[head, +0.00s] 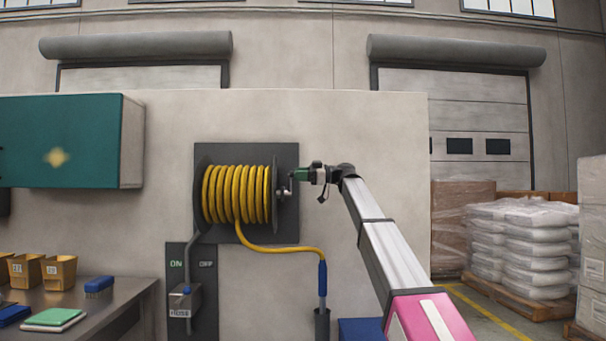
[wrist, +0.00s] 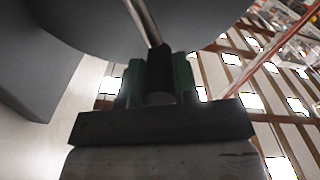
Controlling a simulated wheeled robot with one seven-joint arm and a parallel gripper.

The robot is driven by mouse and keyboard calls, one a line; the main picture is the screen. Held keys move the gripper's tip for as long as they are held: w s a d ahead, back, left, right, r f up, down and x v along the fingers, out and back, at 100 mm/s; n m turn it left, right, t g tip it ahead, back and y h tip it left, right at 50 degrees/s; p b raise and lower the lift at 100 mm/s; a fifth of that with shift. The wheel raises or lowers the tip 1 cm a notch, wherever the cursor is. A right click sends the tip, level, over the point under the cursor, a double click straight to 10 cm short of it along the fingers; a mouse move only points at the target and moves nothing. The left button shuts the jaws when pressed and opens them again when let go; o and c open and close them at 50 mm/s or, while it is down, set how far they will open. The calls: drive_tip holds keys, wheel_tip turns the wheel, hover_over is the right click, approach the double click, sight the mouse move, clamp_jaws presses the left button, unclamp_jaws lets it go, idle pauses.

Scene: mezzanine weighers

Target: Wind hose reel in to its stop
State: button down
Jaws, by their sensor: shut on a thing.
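The hose reel (head: 238,195) is mounted on a dark wall plate (head: 286,155), with several turns of yellow hose on its drum. Some hose (head: 285,249) hangs from the drum, curving right and down to a blue nozzle (head: 322,278) over a dark holder (head: 322,322). The crank (head: 283,191) is on the reel's right side. My gripper (head: 296,175) is at the crank's outer end, shut on its handle. In the wrist view, the green jaws of my gripper (wrist: 160,85) close around the dark handle (wrist: 160,70), and a metal rod runs up to the grey reel disc (wrist: 190,20).
A teal cabinet (head: 62,141) hangs on the wall at left. Below it a metal bench (head: 120,298) holds tan bins (head: 60,272), a blue brush (head: 99,284) and folded cloths (head: 52,319). A lever panel (head: 190,285) is under the reel. Wrapped pallets (head: 520,245) stand at right.

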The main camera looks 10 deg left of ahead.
drive_tip(key=s+f+n, duration=0.4)
drive_tip(key=f+n, duration=0.3)
drive_tip(key=f, duration=0.1)
drive_tip(key=shift+s+d+n, duration=0.2)
drive_tip(key=shift+d+n, duration=0.2)
drive_tip(key=shift+d, duration=0.05)
drive_tip(key=shift+f, duration=0.2)
idle(0.3)
drive_tip(key=c, duration=0.9)
unclamp_jaws()
drive_tip(key=d, duration=0.3)
drive_tip(key=w+d, duration=0.1)
drive_tip(key=d, duration=0.3)
drive_tip(key=w+d, duration=0.1)
drive_tip(key=d, duration=0.2)
drive_tip(key=shift+w+d, duration=0.1)
drive_tip(key=shift+d, duration=0.2)
